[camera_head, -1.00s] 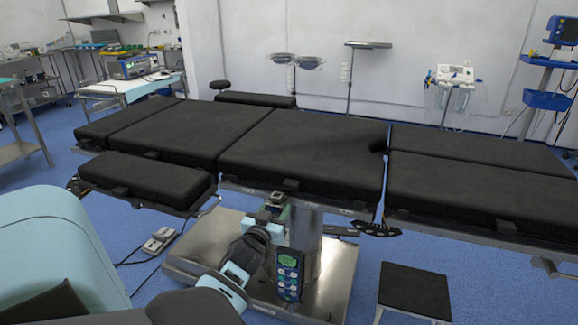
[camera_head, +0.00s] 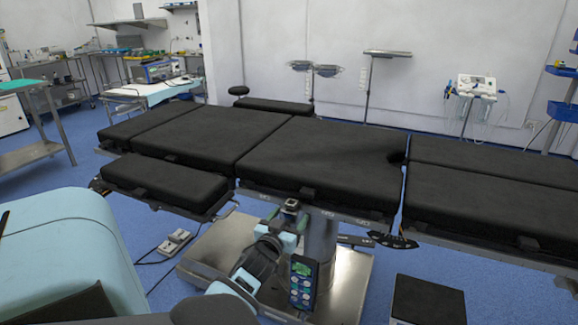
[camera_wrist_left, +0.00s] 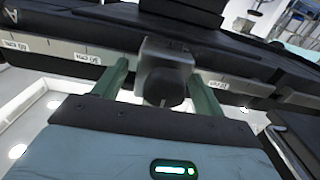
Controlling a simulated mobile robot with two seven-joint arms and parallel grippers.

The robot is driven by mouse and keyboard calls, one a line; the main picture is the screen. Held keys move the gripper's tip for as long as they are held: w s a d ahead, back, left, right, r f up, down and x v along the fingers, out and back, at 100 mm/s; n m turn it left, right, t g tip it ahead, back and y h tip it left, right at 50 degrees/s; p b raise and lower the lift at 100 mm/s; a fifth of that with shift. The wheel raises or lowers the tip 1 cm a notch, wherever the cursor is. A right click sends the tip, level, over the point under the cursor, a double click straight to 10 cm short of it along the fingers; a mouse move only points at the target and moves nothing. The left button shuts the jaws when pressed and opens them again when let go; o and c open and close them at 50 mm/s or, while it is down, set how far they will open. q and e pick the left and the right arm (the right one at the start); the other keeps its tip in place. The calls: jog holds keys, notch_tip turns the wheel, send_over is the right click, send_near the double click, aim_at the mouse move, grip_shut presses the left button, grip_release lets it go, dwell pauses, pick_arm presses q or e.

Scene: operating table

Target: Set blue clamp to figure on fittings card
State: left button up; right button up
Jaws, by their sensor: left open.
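In the head view, my left gripper (camera_head: 288,214) is at the near rail, below the middle cushion, and the clamp (camera_head: 291,205) is a small dark block there. The rail carries small white centimetre labels. I cannot make out a fittings card. My right gripper is not in view.
A handset (camera_head: 303,281) with a green screen hangs close to my left wrist, in front of the table's metal base (camera_head: 340,285). A black stool (camera_head: 427,300) stands at the lower right. A foot pedal (camera_head: 174,242) lies on the blue floor.

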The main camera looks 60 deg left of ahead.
pick_arm(q)
jog(key=v, duration=0.7)
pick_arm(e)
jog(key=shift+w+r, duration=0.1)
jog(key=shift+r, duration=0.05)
pick_arm(q)
jog(key=shift+s, duration=0.1)
